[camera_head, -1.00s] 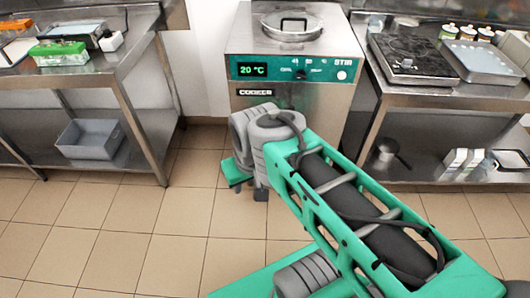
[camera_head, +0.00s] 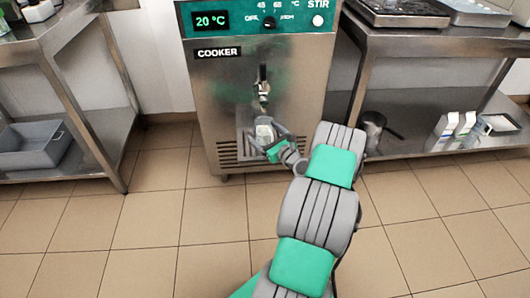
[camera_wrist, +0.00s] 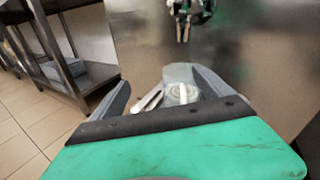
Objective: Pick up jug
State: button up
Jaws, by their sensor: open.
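The jug (camera_head: 265,130) is a small pale grey vessel at the front of the cooker, below its spout (camera_head: 263,88). In the wrist view the jug (camera_wrist: 180,74) is grey, with a round pale part, and lies at the far end of the space between my fingers. My gripper (camera_head: 276,143) is open, right at the jug in the head view, and partly covers its lower part. In the wrist view my gripper (camera_wrist: 165,92) has one finger on each side of the jug's near part; whether they touch it cannot be told.
The steel cooker (camera_head: 225,110) shows 20 °C on its panel. A steel table on the left holds a grey bin (camera_head: 35,145) on its lower shelf. The right table's lower shelf (camera_head: 410,105) carries a dark pot (camera_head: 373,125) and white cartons (camera_head: 455,125). The tiled floor is clear.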

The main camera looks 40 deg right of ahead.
aim_at(268, 130)
jog(key=shift+s+d+f+m+h, duration=0.8)
jog(key=shift+s+d+f+m, duration=0.1)
jog(key=shift+d+f+m, duration=0.25)
jog(key=shift+d+m, duration=0.35)
jog(key=shift+d, duration=0.05)
jog(key=w+b, duration=0.1)
jog(key=w, duration=0.2)
jog(key=w+d+b, duration=0.1)
jog(key=w, duration=0.2)
jog(key=shift+w+d+b, duration=0.1)
jog(key=shift+w+b, duration=0.1)
jog(key=shift+b, duration=0.1)
jog(key=shift+w+d+r, duration=0.1)
jog(key=shift+w+r, duration=0.1)
jog(key=shift+w, duration=0.2)
jog(key=shift+c, duration=0.4)
jog(key=shift+r, duration=0.1)
grip_shut()
